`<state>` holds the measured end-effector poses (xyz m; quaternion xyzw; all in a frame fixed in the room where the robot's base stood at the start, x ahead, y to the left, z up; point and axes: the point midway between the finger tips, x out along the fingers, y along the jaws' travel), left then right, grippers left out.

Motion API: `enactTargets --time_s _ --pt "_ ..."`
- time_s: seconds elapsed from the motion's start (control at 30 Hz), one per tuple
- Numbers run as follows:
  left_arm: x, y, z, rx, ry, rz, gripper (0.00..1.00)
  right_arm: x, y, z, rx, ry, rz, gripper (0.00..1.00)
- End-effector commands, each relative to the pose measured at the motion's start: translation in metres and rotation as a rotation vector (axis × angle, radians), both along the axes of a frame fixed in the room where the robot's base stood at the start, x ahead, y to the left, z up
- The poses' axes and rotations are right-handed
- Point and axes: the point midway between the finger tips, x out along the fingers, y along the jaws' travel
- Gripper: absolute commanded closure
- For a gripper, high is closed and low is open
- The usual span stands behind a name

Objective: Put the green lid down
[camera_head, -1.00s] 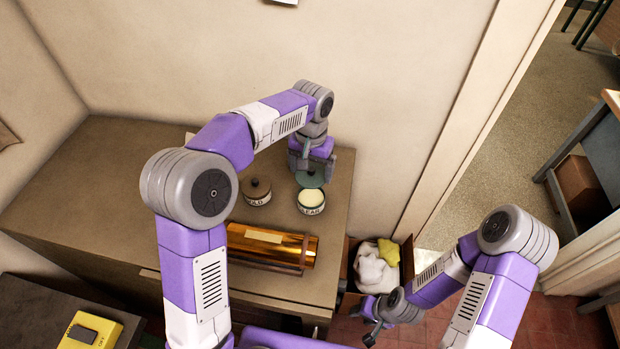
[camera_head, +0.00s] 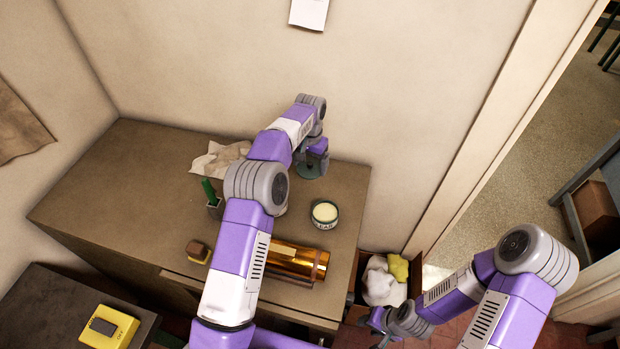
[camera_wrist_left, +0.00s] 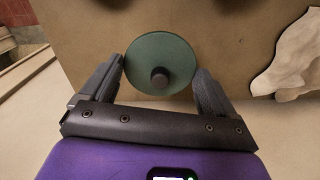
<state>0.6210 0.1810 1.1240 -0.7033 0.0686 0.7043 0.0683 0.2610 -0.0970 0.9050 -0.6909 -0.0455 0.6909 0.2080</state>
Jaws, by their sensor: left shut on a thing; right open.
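The green lid (camera_head: 309,172) is a round disc with a dark knob, near the back right of the brown bench. It shows whole in the left wrist view (camera_wrist_left: 150,52). My left gripper (camera_head: 314,160) is shut on its rim, with one finger on each side in the left wrist view (camera_wrist_left: 162,75). I cannot tell whether the lid touches the bench. The open jar (camera_head: 325,218) marked CLEAR, with pale contents, stands in front of the lid and apart from it. My right gripper (camera_head: 378,328) is open and empty, low beside the bench.
A brass cylinder (camera_head: 293,262) lies near the bench's front. A crumpled cloth (camera_head: 213,160), a holder with a green item (camera_head: 209,191) and a small brown block (camera_head: 198,251) are to the left. A box of rags (camera_head: 380,286) stands right of the bench. The bench's left side is clear.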

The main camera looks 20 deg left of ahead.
Motion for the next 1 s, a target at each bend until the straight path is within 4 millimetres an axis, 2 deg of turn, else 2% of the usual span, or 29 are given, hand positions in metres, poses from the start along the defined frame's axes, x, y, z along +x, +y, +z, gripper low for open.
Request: enactTargets --time_s 0.5,0.93,0.97,1.0 --pt "0.000 0.000 -0.066 0.001 0.001 0.001 0.40 0.000 0.000 0.008 0.000 0.000 0.000 0.57" --pt "0.000 0.000 -0.074 0.001 -0.001 0.001 0.40 0.000 0.000 0.004 0.000 0.000 0.000 0.57" --pt "0.000 0.000 -0.073 0.001 -0.001 0.001 0.08 0.000 0.000 0.004 0.000 0.000 0.000 0.57" --pt "0.000 0.000 -0.073 0.001 -0.001 0.001 0.02 0.000 0.000 0.005 0.000 0.000 0.000 0.57"
